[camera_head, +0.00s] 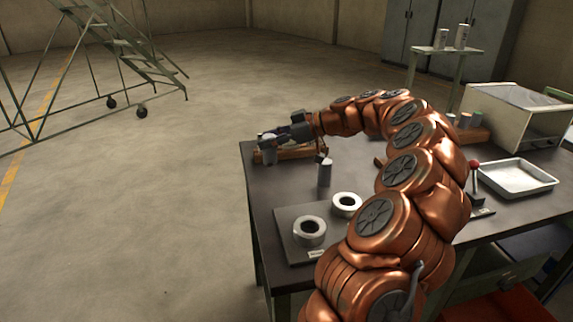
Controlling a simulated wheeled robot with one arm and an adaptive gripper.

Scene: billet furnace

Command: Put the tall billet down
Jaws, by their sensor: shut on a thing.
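My gripper (270,138) is at the far left end of the table, with my arm reaching across from the right. It is shut on a grey cylinder, which I take to be the tall billet (269,153). The billet looks upright, with its upper part between the fingers. It is beside or over the left end of a low brown rack (297,153); I cannot tell whether its base touches anything. Another grey cylinder (324,174) stands upright on the dark table (262,192), right of and nearer than the held one.
On the right are a red-knobbed lever (475,180), a metal tray (517,177) and a pale furnace box (512,113). My arm hides the table's middle.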

